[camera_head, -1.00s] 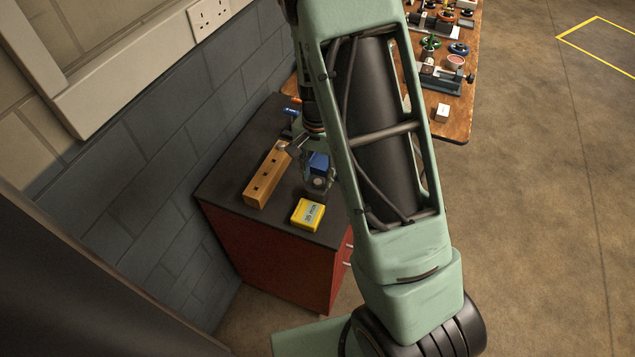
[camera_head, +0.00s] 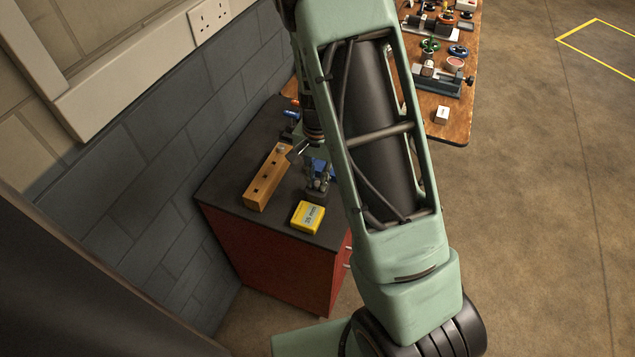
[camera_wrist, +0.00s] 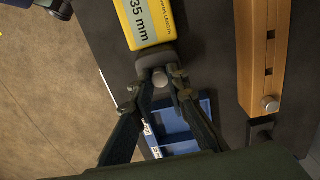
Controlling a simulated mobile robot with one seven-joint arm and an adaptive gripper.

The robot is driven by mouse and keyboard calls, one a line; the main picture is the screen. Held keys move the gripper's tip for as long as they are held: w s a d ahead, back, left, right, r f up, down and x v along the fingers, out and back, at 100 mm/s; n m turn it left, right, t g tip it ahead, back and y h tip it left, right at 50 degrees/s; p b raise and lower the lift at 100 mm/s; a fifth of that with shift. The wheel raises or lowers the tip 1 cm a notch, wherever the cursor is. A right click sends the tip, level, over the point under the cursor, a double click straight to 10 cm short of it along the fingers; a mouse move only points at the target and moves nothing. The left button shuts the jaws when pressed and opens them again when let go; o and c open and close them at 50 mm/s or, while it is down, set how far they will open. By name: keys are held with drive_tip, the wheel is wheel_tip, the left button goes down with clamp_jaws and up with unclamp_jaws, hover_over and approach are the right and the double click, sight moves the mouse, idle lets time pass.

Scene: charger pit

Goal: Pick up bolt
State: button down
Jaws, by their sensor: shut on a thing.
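A grey round-headed bolt (camera_wrist: 160,79) shows in the wrist view between the two fingertips of my gripper (camera_wrist: 158,88). The fingertips are shut on it from both sides. Its shank is hidden. A small dark block (camera_wrist: 154,56) is right at the bolt; I cannot tell whether they touch. In the head view my gripper (camera_head: 318,182) reaches down over the cabinet top, behind the yellow box, and the bolt cannot be made out there.
A yellow box marked 35 mm (camera_wrist: 143,22) is close to the fingertips. A blue tray (camera_wrist: 182,127) lies below the fingers. A wooden block with holes (camera_wrist: 258,60) holds another bolt (camera_wrist: 270,104). The dark cabinet top (camera_head: 225,187) borders a wall. A cluttered wooden bench (camera_head: 452,125) stands behind.

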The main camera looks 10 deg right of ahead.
sight(317, 183)
drive_tip(key=shift+r, duration=0.65)
wheel_tip(317, 183, up, 2)
drive_tip(key=shift+b, duration=0.35)
drive_tip(key=s+a+r, duration=0.3)
drive_tip(key=s+r, duration=0.6)
drive_tip(key=s, duration=0.4)
drive_tip(key=shift+s+a+r, duration=0.3)
drive_tip(key=shift+r, duration=0.05)
